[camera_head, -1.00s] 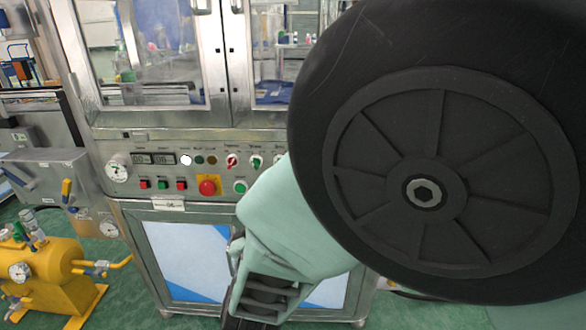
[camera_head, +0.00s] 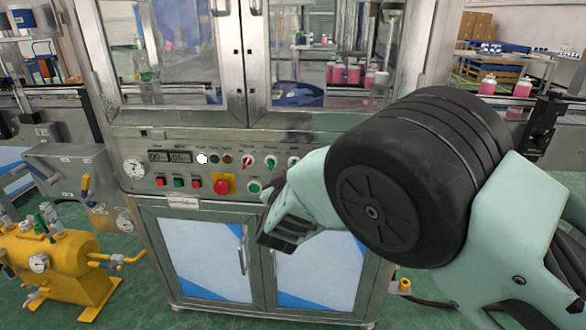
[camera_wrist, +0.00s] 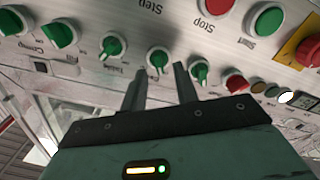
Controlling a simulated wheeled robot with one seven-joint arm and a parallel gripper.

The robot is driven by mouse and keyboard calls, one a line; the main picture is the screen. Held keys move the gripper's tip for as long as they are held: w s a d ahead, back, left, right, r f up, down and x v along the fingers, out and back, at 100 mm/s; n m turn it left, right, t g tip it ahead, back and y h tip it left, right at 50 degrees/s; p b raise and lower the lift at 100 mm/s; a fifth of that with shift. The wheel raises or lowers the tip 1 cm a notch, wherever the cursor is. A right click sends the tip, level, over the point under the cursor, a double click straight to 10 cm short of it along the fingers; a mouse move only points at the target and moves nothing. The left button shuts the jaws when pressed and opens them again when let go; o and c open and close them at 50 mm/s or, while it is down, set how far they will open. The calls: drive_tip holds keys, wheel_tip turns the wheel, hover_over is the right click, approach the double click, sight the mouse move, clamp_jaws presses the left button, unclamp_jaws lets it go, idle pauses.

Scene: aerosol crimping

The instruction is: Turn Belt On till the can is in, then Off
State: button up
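The control panel (camera_head: 215,172) spans the machine's front below its glass doors. It has a red knob (camera_head: 247,162), a green knob (camera_head: 271,161) and more knobs to the right, partly behind my arm. The labels are too small to tell which knob is Belt. In the wrist view, which shows the panel upside down, my gripper (camera_wrist: 160,69) is open and empty. Its two fingers point at the panel, with a green knob (camera_wrist: 158,59) in line with the gap; I cannot tell if they touch it. Pink cans (camera_head: 353,74) show behind the glass.
A red emergency button (camera_head: 222,186) on a yellow plate and green Start (camera_wrist: 267,20) and red Stop (camera_wrist: 217,4) buttons are near my gripper. A yellow tank (camera_head: 50,260) stands at left. More pink cans (camera_head: 487,85) stand at right.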

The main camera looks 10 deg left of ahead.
drive_tip(key=shift+w+a, duration=0.15)
drive_tip(key=shift+w, duration=0.6)
clamp_jaws()
